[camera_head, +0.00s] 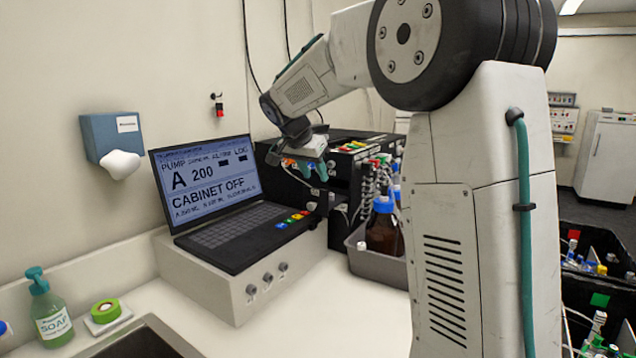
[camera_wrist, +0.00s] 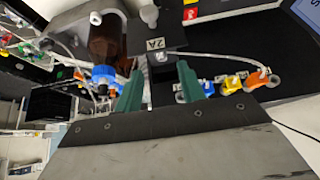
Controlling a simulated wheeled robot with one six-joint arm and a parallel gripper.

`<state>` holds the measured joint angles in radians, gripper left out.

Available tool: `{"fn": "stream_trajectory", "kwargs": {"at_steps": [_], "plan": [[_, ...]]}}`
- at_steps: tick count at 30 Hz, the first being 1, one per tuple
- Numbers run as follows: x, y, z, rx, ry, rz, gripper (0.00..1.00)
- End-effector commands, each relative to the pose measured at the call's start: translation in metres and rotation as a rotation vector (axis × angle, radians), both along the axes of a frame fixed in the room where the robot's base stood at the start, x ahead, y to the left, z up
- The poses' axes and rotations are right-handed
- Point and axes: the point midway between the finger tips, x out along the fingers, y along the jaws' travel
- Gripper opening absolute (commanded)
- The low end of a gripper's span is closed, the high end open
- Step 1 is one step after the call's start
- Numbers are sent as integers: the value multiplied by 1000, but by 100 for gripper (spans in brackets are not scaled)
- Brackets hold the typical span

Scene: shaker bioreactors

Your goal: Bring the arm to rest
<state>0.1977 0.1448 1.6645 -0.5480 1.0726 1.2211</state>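My gripper (camera_head: 307,174) hangs at the end of my bent arm, in front of the black pump unit (camera_head: 345,150) and to the right of the laptop's screen. In the wrist view its two green fingers (camera_wrist: 160,72) stand apart with nothing visibly clamped between them. A black plate marked 2A (camera_wrist: 156,42) shows just beyond the fingertips. I cannot tell whether the fingers touch anything. Blue, yellow and orange fittings (camera_wrist: 233,82) with clear tubing lie to the right of the fingers in the wrist view.
The laptop (camera_head: 215,195) reads CABINET OFF and stands on a white box. A brown bottle (camera_head: 384,228) with a blue cap stands in a grey tray (camera_head: 375,268). The front counter is clear.

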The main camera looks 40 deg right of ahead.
Motion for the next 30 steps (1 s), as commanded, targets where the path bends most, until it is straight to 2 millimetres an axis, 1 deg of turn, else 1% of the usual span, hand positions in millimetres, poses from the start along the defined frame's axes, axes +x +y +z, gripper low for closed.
{"fn": "stream_trajectory", "kwargs": {"at_steps": [3,7,16,20,21,23,25,29,30], "plan": [[-2,5,8,0,0,0,39],[-3,7,11,0,1,0,39],[-3,6,10,-2,6,8,39],[-4,8,8,-10,56,78,39],[-7,10,2,-5,91,114,39],[-17,15,-15,14,162,177,39],[-36,26,-29,42,240,265,39],[-87,57,-46,108,361,448,39],[-104,67,-50,128,388,503,39]]}}
